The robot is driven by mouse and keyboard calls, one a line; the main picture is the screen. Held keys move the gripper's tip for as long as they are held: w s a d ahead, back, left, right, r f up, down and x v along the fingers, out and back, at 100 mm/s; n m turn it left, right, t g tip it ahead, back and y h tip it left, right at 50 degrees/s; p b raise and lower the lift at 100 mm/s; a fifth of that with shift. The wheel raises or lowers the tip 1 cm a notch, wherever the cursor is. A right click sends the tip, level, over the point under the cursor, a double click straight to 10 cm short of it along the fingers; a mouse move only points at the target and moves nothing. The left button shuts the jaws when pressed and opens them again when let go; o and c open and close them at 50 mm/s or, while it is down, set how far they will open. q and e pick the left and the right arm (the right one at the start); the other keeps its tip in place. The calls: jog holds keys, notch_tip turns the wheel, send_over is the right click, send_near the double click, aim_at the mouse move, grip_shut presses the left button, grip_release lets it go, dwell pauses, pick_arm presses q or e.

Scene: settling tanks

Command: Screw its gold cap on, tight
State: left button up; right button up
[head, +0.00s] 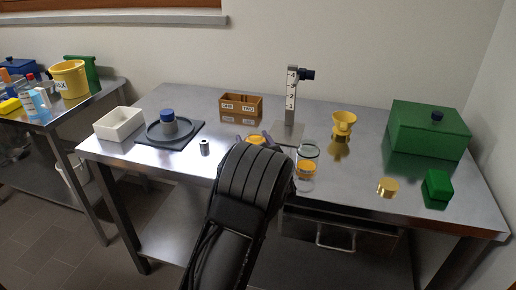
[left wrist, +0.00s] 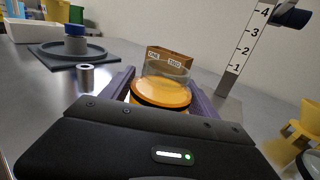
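A flat gold cap (head: 388,187) lies on the steel table at the right, in front of the green box. A clear jar with yellow contents (head: 307,168) stands just right of my left arm; its rim shows at the lower right in the left wrist view. My left gripper (head: 256,140) is at a second glass jar with orange-yellow contents, mostly hidden by my arm in the head view. In the left wrist view this jar (left wrist: 164,92) stands between the two purple fingers. Whether both fingers touch it is unclear. My right gripper is not in view.
A post with a number scale (head: 291,100) stands behind the jars, with a wooden two-part box (head: 241,98) to its left. A yellow funnel-like cup (head: 343,122), a large green box (head: 428,129) and a small green block (head: 437,186) are at the right. A small metal cylinder (head: 205,147) stands left.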

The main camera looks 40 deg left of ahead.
pick_arm(q)
grip_shut()
jog(key=shift+r, duration=0.1)
dwell(0.4)
jog(key=shift+r, duration=0.1)
notch_tip(320, 180, up, 10)
jog(key=shift+f+b, duration=0.15)
jog(key=shift+b, duration=0.25)
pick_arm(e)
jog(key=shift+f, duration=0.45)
pick_arm(q)
jog(key=shift+c, duration=0.8)
grip_release()
grip_shut()
